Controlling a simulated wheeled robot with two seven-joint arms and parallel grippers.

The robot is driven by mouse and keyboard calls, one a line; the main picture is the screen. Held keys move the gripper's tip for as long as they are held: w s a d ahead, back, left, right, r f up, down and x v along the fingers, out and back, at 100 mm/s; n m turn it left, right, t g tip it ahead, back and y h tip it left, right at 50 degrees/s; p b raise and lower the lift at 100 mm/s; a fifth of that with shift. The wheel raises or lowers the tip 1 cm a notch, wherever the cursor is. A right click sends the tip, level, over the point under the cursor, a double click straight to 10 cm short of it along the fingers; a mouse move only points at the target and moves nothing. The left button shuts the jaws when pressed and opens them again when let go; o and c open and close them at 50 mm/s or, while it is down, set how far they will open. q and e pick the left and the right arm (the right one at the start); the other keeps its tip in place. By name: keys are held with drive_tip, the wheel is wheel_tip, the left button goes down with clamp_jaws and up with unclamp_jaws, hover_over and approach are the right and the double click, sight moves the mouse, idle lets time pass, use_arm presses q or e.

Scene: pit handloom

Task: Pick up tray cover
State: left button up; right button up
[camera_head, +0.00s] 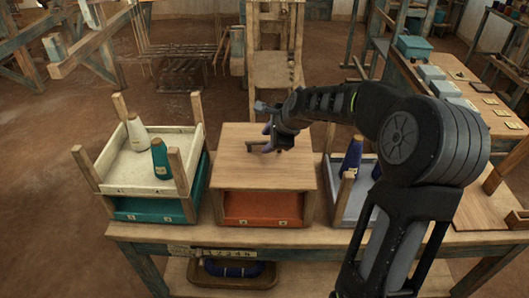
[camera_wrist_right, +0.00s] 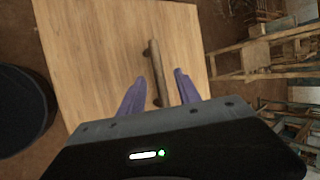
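The tray cover (camera_head: 240,172) is a flat, pale wooden board lying on top of the middle tray stack. It also fills much of the right wrist view (camera_wrist_right: 90,50). A brown bar handle (camera_wrist_right: 153,65) stands at its middle. My right gripper (camera_wrist_right: 160,92) is open, with its two purple fingers on either side of the handle's near end and gaps visible to both sides. In the head view my right gripper (camera_head: 270,143) is over the cover's middle, partly hiding the handle. I cannot tell the fingers' exact height. My left gripper is not in view.
A cream tray (camera_head: 138,172) with two thread cones and corner posts stands left of the cover, above a teal tray (camera_head: 150,208). An orange tray (camera_head: 262,206) is under the cover. A grey tray (camera_head: 350,205) with blue cones is at right, partly behind my arm.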

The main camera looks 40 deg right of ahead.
drive_tip(key=shift+w+f, duration=0.2)
drive_tip(key=shift+f, duration=0.1)
idle(0.4)
clamp_jaws()
idle(1.2)
